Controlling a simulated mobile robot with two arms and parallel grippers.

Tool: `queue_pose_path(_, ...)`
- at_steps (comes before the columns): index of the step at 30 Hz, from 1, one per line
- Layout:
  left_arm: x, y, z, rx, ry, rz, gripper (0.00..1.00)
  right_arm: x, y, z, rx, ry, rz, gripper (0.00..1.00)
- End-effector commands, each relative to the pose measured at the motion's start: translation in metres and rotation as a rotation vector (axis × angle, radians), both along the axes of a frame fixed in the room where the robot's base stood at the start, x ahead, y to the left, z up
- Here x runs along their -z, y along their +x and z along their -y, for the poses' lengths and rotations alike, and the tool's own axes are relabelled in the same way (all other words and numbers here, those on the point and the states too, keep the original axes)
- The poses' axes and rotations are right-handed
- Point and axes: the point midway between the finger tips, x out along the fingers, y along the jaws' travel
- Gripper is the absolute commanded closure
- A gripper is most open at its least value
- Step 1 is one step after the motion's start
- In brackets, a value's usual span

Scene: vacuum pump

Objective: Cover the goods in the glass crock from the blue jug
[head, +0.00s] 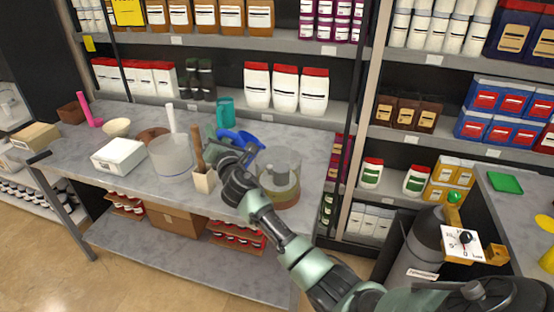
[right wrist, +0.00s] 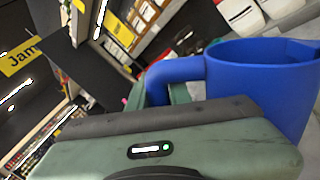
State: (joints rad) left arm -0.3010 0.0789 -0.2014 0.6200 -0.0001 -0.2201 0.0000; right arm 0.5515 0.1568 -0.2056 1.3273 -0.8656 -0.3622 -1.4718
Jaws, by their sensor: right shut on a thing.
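The blue jug (head: 243,137) is at the right part of the grey table, behind my right gripper (head: 222,142), which hides part of it. In the right wrist view the jug (right wrist: 258,85) shows large, with its handle (right wrist: 172,72) running down behind the gripper body. My right gripper is shut on the jug at the handle side. A clear glass crock (head: 292,172) stands at the table's right front, with greyish-green goods inside. My right forearm passes in front of its left side. The jug's contents are hidden. My left gripper is out of view.
Left of the gripper are a beige holder (head: 204,181) with a wooden tool, a clear tub (head: 170,158) and a white box (head: 118,156). A teal cup (head: 225,110) stands behind. Stocked shelves rise behind the table. A grey pump (head: 418,250) with a gauge stands at the right.

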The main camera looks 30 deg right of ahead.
Motion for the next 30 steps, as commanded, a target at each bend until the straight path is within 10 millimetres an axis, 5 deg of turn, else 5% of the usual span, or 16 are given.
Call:
queue_pose_path(15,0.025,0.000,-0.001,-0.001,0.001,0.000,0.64,0.056,0.012,-0.033,0.001,-0.262,-0.081,1.00)
queue_pose_path(30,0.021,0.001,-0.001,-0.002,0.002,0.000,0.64,0.097,0.021,-0.058,0.002,-0.558,-0.177,1.00)
